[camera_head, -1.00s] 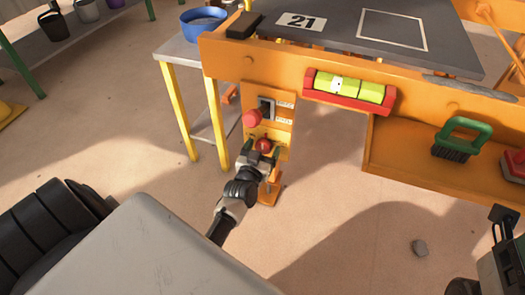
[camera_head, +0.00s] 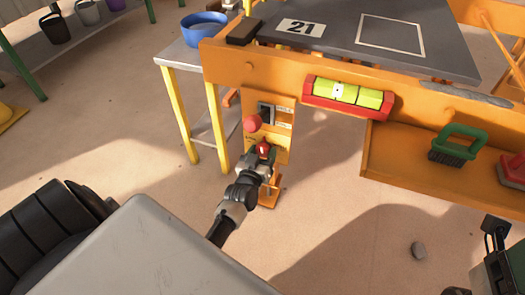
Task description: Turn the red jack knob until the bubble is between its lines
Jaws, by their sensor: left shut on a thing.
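The red jack knob (camera_head: 264,148) is on the front of the orange jack post below the bench. My left gripper (camera_head: 260,156) is shut on it from the front and hides its lower part. A pale mark shows on the knob's face. The yellow-green level vial (camera_head: 368,97) sits in a red holder on the bench's front rail. Its pale bubble (camera_head: 339,90) is left of the vial's middle, beside a dark line. I cannot tell exactly how it stands to both lines. Part of my right arm shows at the lower right edge; its fingers are not in view.
A red mushroom button (camera_head: 251,123) and a dark switch (camera_head: 266,112) are just above the knob. A green-handled brush (camera_head: 459,145) lies on the orange shelf (camera_head: 400,150) at right. A blue bowl (camera_head: 204,24) stands on the side table.

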